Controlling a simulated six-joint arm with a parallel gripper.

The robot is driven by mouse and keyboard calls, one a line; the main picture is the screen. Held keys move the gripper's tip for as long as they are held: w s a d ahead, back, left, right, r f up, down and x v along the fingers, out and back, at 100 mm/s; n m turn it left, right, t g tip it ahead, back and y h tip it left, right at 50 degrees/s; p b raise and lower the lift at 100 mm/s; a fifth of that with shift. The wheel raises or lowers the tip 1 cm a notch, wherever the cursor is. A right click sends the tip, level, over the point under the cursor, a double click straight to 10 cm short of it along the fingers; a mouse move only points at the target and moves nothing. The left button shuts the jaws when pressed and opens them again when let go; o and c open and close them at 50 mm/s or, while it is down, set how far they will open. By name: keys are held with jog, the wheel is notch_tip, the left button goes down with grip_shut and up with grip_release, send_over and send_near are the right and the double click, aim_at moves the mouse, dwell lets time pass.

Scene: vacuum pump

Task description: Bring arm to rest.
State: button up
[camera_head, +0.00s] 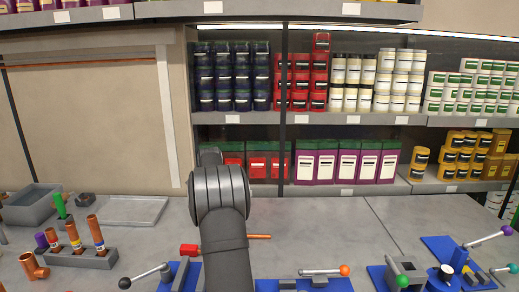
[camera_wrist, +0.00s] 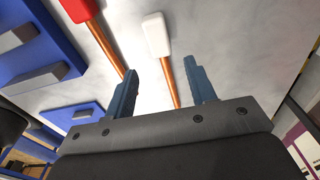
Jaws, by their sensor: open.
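My gripper (camera_wrist: 165,85) is open in the wrist view, with its two blue fingers apart and nothing held between them. In the head view my dark arm rises from the bottom centre over the workbench (camera_head: 320,235), and my gripper's fingers are hidden there. Beyond the fingers in the wrist view lie a white-headed tool (camera_wrist: 157,36) with a copper-coloured shaft and a red-headed tool (camera_wrist: 80,9).
Blue fixtures with levers (camera_head: 320,284) line the bench's front. A rack with copper tubes (camera_head: 83,258), a grey bin (camera_head: 31,206) and a flat tray (camera_head: 132,211) stand at left. Stocked shelves (camera_head: 353,120) rise behind. The bench's middle right is clear.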

jog(key=f, duration=0.8)
jog(key=shift+d+f, duration=0.25)
jog(key=shift+f, duration=0.1)
jog(key=r, duration=0.5)
jog(key=shift+s+d+r, duration=0.1)
jog(key=shift+d, duration=0.25)
jog(key=s+d+r, duration=0.4)
jog(key=d+r, duration=0.3)
jog(key=d, duration=0.3)
jog(key=s+a+n, duration=0.5)
jog(key=s+n, duration=0.1)
jog(key=s, duration=0.3)
jog(key=s+a+r+n, duration=0.1)
jog(key=s+a+n, duration=0.3)
jog(key=s+n, duration=0.3)
jog(key=s+a+n, duration=0.5)
jog(key=s, duration=0.5)
jog(key=shift+y, duration=0.3)
jog(key=f, duration=0.7)
jog(key=shift+s+a, duration=0.1)
jog(key=shift+s, duration=0.2)
